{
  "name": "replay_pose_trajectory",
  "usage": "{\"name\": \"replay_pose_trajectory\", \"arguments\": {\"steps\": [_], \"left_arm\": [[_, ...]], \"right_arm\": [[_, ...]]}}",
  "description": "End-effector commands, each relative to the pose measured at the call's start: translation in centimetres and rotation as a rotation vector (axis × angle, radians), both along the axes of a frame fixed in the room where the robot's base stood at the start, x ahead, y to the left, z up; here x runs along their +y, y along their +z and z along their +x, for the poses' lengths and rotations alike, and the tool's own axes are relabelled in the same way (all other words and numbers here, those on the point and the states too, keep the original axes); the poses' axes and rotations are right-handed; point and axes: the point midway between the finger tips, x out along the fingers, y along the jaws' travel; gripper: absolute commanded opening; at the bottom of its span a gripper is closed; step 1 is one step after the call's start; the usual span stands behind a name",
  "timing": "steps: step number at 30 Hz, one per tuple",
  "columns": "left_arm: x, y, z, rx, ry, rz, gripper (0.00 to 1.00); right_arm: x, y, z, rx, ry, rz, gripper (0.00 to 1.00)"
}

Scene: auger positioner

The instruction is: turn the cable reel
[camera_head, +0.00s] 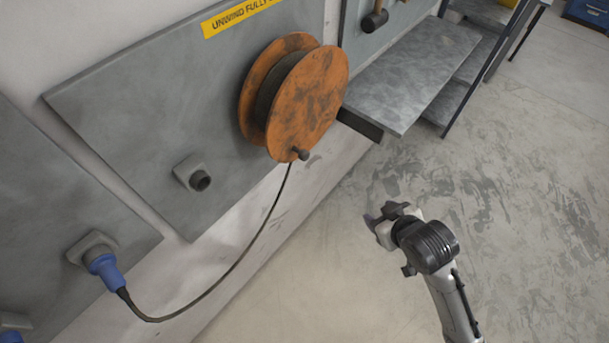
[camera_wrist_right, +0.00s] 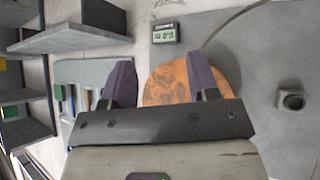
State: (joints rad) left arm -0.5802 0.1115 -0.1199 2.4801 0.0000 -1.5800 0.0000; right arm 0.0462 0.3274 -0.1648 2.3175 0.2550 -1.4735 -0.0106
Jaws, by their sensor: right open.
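The orange cable reel (camera_head: 308,98) is mounted on a grey wall panel in the head view, with dark cable wound between its two worn discs. A small dark crank knob (camera_head: 303,154) sticks out at its lower rim. The cable hangs from the reel to a blue plug (camera_head: 104,268) seated in a wall socket. My right gripper (camera_head: 382,218) is in front of the wall, below and right of the reel, apart from it. In the right wrist view the open fingers (camera_wrist_right: 165,85) show, with the reel (camera_wrist_right: 177,84) beyond them, partly hidden. My left gripper is not in view.
A grey shelf (camera_head: 415,75) stands right of the reel. A hammer (camera_head: 375,20) hangs on a panel above it. An empty socket (camera_head: 196,178) is left of the reel. A small digital display (camera_wrist_right: 165,33) shows in the wrist view. The floor around my right arm is clear.

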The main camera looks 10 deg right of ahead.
Motion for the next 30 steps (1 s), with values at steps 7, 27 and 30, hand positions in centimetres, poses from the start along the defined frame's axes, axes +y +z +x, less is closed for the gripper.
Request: {"name": "replay_pose_trajectory", "arguments": {"steps": [7,27,30], "left_arm": [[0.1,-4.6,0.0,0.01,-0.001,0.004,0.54],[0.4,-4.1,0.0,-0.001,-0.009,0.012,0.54],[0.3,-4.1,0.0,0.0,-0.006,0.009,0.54]], "right_arm": [[4.7,-2.5,4.7,-0.179,0.319,0.311,0.55],[7.7,3.4,8.4,-0.608,0.412,0.515,0.55],[8.9,3.4,9.8,-0.608,0.411,0.517,0.55]]}}
